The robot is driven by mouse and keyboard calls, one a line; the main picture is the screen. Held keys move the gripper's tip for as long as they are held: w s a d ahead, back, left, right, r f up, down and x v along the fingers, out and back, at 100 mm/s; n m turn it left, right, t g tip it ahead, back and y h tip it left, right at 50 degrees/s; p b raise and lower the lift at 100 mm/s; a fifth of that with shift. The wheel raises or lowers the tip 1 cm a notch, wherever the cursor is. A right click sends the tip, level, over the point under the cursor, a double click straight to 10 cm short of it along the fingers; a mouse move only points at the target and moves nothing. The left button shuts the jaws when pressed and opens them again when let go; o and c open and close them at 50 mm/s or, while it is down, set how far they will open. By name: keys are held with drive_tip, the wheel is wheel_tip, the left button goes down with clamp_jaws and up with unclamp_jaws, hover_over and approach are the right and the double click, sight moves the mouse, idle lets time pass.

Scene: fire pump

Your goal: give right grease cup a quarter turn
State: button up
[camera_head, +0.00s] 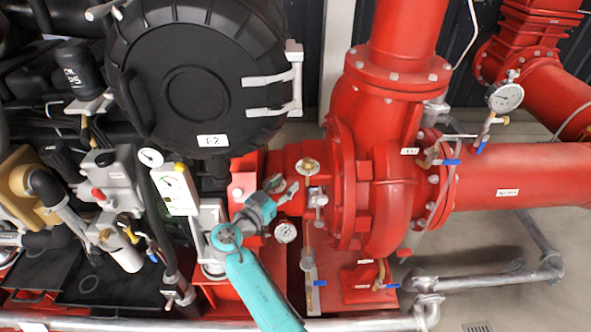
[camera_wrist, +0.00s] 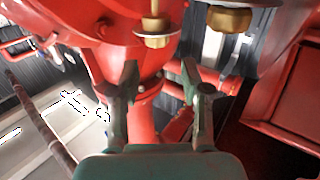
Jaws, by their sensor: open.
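A brass grease cup (camera_head: 308,166) with a round top sits on the red pump housing, up and right of my gripper (camera_head: 284,189) in the head view. In the wrist view, one brass cup (camera_wrist: 154,28) stands at the top middle, beyond my open fingers (camera_wrist: 161,78). A second brass cup (camera_wrist: 229,18) is at the top right, partly cut off by the frame. I cannot tell which of these matches the cup in the head view. My gripper is open and empty, with no cup between the fingertips.
The red pump casing (camera_head: 392,195) and its thick pipe (camera_head: 520,178) fill the right side. A small gauge (camera_head: 286,231) sits just below my gripper. A black round tank (camera_head: 195,90) is above left. Small valves with blue handles (camera_head: 451,162) stand at the right.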

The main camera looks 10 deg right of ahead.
sight(309, 158)
drive_tip(key=w+d+n+t+y, duration=0.1)
drive_tip(key=w+d, duration=0.2)
drive_tip(key=w+d+n+t+y, duration=0.1)
drive_tip(key=w+d+y, duration=0.1)
drive_tip(key=w+d, duration=0.1)
drive_tip(key=w+d+n+t+y, duration=0.2)
drive_tip(key=w+d, duration=0.1)
drive_tip(key=shift+w+d+r, duration=0.3)
drive_tip(key=shift+d+r, duration=0.05)
drive_tip(key=shift+d, duration=0.05)
drive_tip(key=shift+c, duration=0.3)
clamp_jaws()
